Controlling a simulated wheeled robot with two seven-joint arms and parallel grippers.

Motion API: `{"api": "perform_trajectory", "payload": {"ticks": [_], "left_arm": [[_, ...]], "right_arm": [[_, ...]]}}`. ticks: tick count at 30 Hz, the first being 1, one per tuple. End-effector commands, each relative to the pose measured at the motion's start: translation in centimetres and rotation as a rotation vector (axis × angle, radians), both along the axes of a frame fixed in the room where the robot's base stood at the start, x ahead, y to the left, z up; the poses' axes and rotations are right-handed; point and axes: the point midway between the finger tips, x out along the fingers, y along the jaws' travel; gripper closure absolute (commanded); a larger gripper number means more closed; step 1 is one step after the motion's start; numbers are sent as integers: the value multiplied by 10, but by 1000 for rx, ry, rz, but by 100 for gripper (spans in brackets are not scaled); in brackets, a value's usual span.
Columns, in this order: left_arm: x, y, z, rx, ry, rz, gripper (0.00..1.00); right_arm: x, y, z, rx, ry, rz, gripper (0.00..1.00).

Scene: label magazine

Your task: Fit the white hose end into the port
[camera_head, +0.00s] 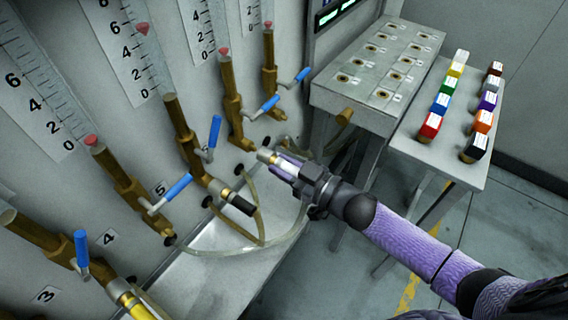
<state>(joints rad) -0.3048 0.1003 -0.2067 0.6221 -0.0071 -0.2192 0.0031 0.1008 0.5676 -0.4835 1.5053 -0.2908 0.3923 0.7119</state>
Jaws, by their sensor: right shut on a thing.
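My right gripper (284,169) comes in from the lower right on a purple arm and is shut on the white hose end (288,167). Small dark openings, such as this port (239,168), show low on the panel; which one is the task's port is unclear. My left gripper is not in view.
The panel carries brass valves with blue handles (175,189) and numbered scales. A black hose end (238,203) and a yellow hose end (136,303) sit at lower fittings. Pale hoses loop over the ledge (215,265). A grey socket box (375,110) and a table with coloured blocks (430,125) stand right.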

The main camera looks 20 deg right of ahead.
Motion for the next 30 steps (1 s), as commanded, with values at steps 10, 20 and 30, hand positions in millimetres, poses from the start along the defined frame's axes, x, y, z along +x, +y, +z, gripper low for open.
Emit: {"api": "perform_trajectory", "payload": {"ticks": [10,20,30], "left_arm": [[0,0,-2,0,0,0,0],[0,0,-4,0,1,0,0],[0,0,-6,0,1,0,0]], "right_arm": [[4,3,0,1,0,0,100],[11,8,-1,2,0,-1,100],[17,13,0,2,-1,0,100]]}}
